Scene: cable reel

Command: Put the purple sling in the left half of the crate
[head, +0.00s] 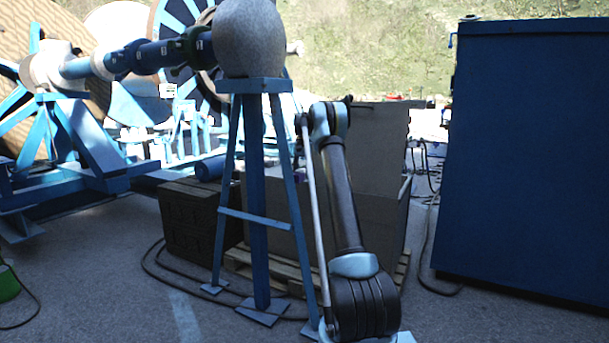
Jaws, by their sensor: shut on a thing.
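A large grey crate (385,225) stands on a wooden pallet (240,258) in the middle of the head view, behind a blue trestle and my arm. A tall grey panel (380,140) rises at its back. My arm stands in front of the crate and covers part of its front and opening. The inside of the crate is mostly hidden, so I cannot tell what lies in either half. I cannot make out the purple sling. My gripper is not visible; the arm's far end is out of sight beyond the upper joint.
A blue trestle (255,190) with a grey rounded top stands close to the crate's left front. A dark brown box (195,225) is left of it. A big blue cabinet (530,160) fills the right. Cables (160,270) lie on the asphalt. Open ground shows at lower left.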

